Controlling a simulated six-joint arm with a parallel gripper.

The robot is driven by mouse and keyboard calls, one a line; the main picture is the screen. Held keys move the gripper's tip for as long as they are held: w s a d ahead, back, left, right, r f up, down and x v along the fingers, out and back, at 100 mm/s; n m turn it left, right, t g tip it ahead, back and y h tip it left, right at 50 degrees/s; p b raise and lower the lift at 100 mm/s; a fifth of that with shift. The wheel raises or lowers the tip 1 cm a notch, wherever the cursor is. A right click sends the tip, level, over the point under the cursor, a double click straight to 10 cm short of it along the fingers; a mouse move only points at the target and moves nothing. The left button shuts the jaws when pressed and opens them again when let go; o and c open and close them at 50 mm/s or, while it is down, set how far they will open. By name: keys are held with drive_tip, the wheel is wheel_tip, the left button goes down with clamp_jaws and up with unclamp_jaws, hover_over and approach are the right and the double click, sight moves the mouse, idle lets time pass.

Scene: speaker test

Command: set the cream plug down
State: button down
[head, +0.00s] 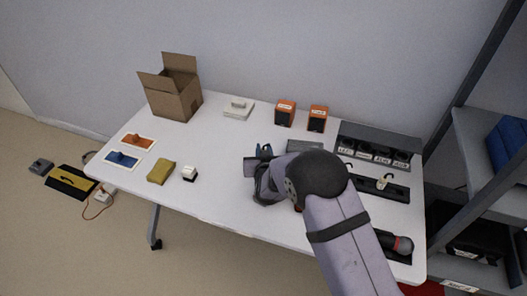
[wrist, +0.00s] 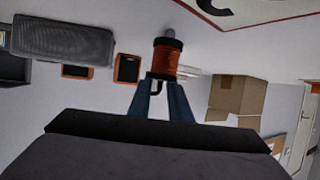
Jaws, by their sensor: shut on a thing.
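My gripper (head: 263,150) is over the middle of the white table, its blue fingers pointing to the back. In the wrist view, my gripper (wrist: 166,88) is shut on an orange plug-like piece (wrist: 166,60) with dark bands, a grey tip and a black hooked part below. The held piece looks orange-brown, not cream. In the head view I cannot make it out. A small cream hooked piece (head: 384,181) lies at the black tray (head: 402,193) on the right; I cannot tell whether it is the cream plug.
Two orange-and-black speakers (head: 285,113) stand at the back. A dark rack (head: 347,134) with several labelled holders is at the right. An open cardboard box (head: 176,99), a yellow sponge-like block (head: 160,171) and a small white block (head: 190,173) are at the left.

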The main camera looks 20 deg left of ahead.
wheel_tip(320, 180, up, 10)
drive_tip(key=w+d+f+p, duration=0.2)
drive_tip(key=w+d+p, duration=0.2)
drive_tip(key=w+a+r, duration=0.2)
drive_tip(key=w+a, duration=0.1)
drive_tip(key=a, duration=0.1)
drive_tip(key=shift+d+f+p, duration=0.2)
drive_tip(key=shift+f+p, duration=0.7)
drive_tip(key=shift+f, duration=4)
drive_tip(key=shift+f, duration=0.2)
drive_tip(key=c, duration=1.6)
unclamp_jaws()
drive_tip(key=shift+c, duration=0.2)
drive_tip(key=shift+r, duration=0.15)
